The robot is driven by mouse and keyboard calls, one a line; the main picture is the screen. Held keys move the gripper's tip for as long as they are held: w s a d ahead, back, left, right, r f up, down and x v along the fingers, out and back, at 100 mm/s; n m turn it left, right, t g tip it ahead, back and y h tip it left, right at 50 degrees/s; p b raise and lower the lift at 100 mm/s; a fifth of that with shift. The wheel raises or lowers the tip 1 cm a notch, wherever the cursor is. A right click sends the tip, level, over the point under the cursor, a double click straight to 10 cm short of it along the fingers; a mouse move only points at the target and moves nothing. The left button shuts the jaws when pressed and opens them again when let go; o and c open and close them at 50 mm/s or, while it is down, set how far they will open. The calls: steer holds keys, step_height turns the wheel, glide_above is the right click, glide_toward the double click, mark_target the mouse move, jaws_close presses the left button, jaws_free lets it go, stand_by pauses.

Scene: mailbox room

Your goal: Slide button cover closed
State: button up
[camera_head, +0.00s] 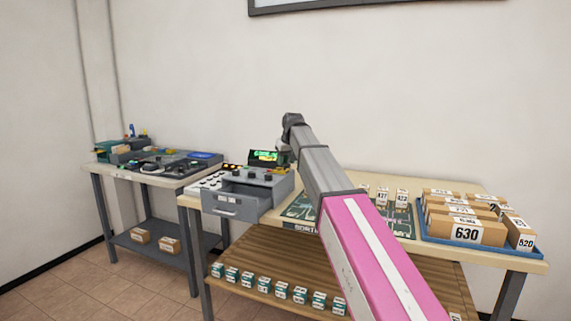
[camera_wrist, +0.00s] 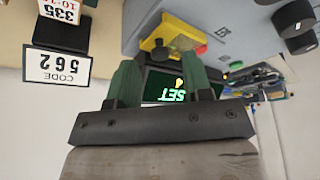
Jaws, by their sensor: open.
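In the wrist view, a yellow housing (camera_wrist: 168,34) that looks like the button and cover assembly sits on the grey control box (camera_wrist: 225,20). A red knob or button (camera_wrist: 201,50) shows beside it. I cannot tell how far the cover is slid. In the head view, the control box (camera_head: 252,192) stands on the table; the arm hides most of my gripper there.
Black knobs (camera_wrist: 293,18) stand on the box. In the head view, boxes in a blue tray (camera_head: 533,252) stand at right, and another workbench (camera_head: 110,168) at left.

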mark_target(275, 169)
steer(key=shift+x, duration=0.8)
steer(key=shift+c, duration=0.4)
jaws_close()
steer(key=shift+w+a, duration=0.3)
steer(key=shift+a, duration=0.5)
steer(key=shift+w+a, duration=0.3)
steer(key=shift+a, duration=0.5)
steer(key=shift+w+a, duration=0.3)
steer(key=shift+a, duration=0.5)
steer(key=shift+o, duration=0.4)
jaws_free()
steer(key=shift+a, duration=0.1)
steer(key=shift+r, duration=0.1)
